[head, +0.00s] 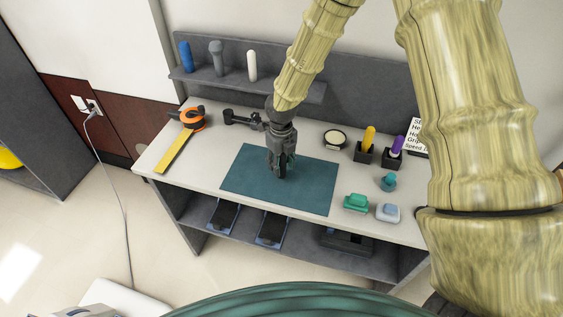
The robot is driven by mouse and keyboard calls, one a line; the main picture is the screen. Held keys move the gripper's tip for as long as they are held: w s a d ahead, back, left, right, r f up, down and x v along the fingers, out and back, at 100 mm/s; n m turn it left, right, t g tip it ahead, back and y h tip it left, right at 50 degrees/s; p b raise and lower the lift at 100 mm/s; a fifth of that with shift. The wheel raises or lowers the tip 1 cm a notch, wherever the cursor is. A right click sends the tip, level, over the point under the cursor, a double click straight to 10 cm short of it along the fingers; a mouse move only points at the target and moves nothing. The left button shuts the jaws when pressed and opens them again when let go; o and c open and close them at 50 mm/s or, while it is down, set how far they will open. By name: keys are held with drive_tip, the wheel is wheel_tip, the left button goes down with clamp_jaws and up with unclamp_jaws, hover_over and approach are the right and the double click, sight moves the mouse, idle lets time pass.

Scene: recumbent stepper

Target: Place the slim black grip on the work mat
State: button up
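The teal work mat (245,182) lies flat on the pale bench top, with its middle partly covered by my gripper. My gripper (281,168) points straight down at the mat's upper middle, its fingertips at or just above the surface. A slim dark upright shape shows between and below the fingers. It may be the slim black grip, but it blends with the dark fingers, so I cannot tell whether they are shut on it. No slim black grip stands out elsewhere.
A blue grip (186,57), a grey grip (217,58) and a white grip (252,65) stand on the back shelf. A black jointed bracket (243,119) lies left of my gripper. Yellow (369,138) and purple (397,146) handles stand in dark holders at right. The mat's left part is clear.

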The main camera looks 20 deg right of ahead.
drive_tip(key=shift+r, duration=0.1)
wheel_tip(320, 180, up, 12)
drive_tip(key=b, duration=0.3)
idle(0.7)
